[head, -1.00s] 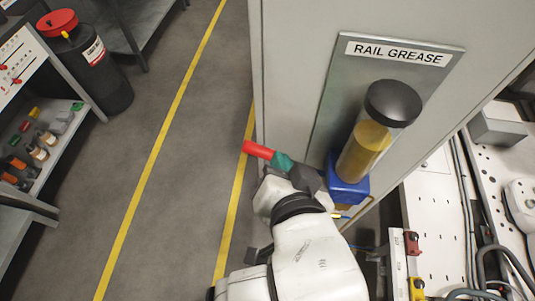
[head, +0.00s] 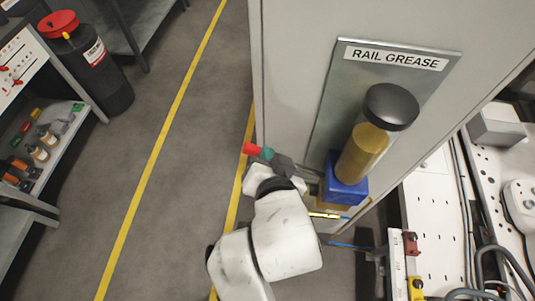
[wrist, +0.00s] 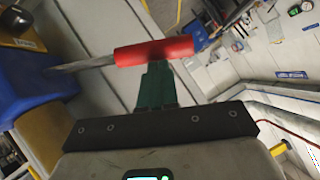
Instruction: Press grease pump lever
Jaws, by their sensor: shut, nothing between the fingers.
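The grease pump has a blue body (head: 345,187), a clear cylinder of yellow grease (head: 362,153) and a black cap (head: 391,106). It is mounted on a cabinet side below a RAIL GREASE sign (head: 397,55). Its lever has a red handle (head: 251,149), pointing left in the head view. In the wrist view the red handle (wrist: 155,52) lies across the green fingertips, joined by a grey rod to the blue body (wrist: 35,82). My gripper (head: 267,154) is shut with nothing between its fingers. Its tips (wrist: 155,85) appear against the handle; exact contact is hard to tell.
The grey cabinet (head: 290,90) stands right behind the lever. A white perforated bench (head: 435,215) with cables is at the right. Shelves with bottles (head: 38,150) and a black drum (head: 95,75) are at the left. The floor between the yellow lines is clear.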

